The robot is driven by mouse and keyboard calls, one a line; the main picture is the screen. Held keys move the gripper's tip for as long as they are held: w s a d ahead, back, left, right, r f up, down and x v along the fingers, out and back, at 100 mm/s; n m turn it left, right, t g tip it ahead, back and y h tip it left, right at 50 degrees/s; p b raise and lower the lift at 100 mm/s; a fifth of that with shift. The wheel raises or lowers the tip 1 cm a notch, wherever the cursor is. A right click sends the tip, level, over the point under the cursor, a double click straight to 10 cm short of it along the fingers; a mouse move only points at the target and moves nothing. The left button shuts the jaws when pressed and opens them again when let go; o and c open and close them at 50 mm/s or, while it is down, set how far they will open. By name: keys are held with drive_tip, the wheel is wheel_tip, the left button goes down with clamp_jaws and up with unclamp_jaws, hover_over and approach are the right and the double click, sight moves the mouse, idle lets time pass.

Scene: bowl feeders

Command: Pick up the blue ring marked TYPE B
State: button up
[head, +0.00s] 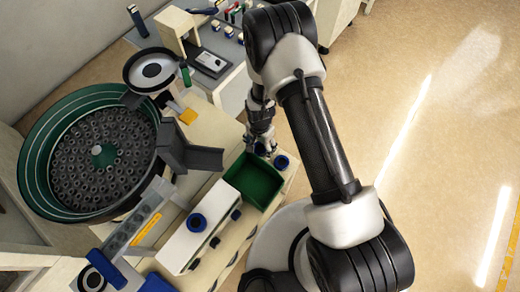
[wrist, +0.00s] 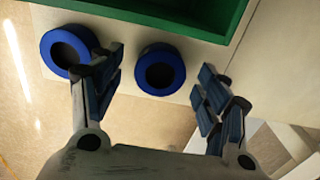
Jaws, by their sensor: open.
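Two blue rings with dark centres lie side by side on the pale table edge next to a green tray. In the wrist view, one ring (wrist: 182,73) sits between the open fingers of my gripper (wrist: 158,80), with a gap on each side. The other ring (wrist: 47,48) is to the left, partly hidden behind the left finger. In the head view, my gripper (head: 262,143) is low over one ring (head: 260,150), and the other ring (head: 281,162) is just right of it. A third blue ring (head: 189,222) sits on a white box. No TYPE B marking is legible.
The green tray (head: 270,203) borders the rings. The white box (head: 180,248) stands left of it. A large green bowl feeder (head: 30,150) full of dark parts and its grey chute (head: 203,158) are farther left. Open floor (head: 440,130) lies to the right.

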drive_tip(key=shift+f, duration=0.5)
drive_tip(key=shift+r, duration=0.1)
drive_tip(key=shift+c, duration=0.5)
drive_tip(key=c, duration=1.1)
